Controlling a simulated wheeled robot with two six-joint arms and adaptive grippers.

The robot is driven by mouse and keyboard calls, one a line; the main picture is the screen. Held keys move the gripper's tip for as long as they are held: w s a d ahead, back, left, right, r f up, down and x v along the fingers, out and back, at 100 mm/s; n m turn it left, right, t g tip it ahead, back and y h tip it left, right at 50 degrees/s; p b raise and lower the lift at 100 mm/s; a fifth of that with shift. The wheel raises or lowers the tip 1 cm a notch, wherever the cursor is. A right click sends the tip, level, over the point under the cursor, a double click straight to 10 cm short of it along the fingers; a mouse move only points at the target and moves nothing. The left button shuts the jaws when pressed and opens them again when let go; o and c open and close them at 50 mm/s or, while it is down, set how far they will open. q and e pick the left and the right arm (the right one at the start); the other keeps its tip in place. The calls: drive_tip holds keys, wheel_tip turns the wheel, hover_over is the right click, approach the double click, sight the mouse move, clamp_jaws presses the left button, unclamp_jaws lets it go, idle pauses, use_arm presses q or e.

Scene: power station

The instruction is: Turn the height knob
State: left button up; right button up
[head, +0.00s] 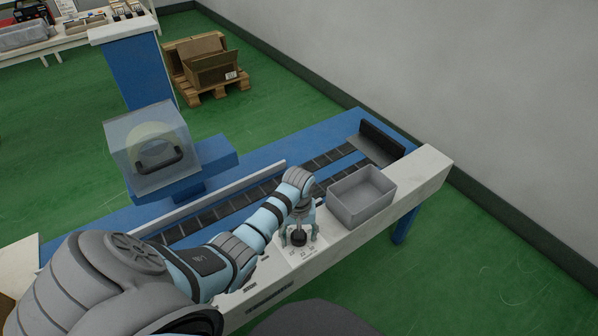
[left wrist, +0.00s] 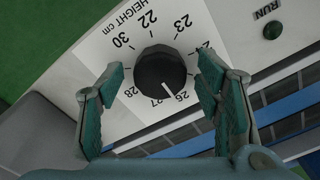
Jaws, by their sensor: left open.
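The height knob (left wrist: 160,74) is black and round, on a white dial plate (left wrist: 95,45) marked "HEIGHT cm" with numbers around it. Its white pointer line points between 26 and 27. In the head view the knob (head: 298,238) sits on the white front ledge of the machine. My left gripper (head: 299,229) is above it, pointing down. In the left wrist view the fingers of my left gripper (left wrist: 161,72) are open, one on each side of the knob, with visible gaps. My right gripper is not in view.
A grey open bin (head: 361,205) stands on the ledge just right of my left gripper. A conveyor (head: 240,200) runs behind it. A green RUN button (left wrist: 272,29) is near the dial. A clear guard box (head: 150,150) stands at the back left.

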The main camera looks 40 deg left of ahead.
use_arm(q)
drive_tip(key=shift+c, duration=0.6)
drive_tip(key=c, duration=1)
drive_tip(key=shift+c, duration=0.2)
drive_tip(key=shift+p, duration=0.3)
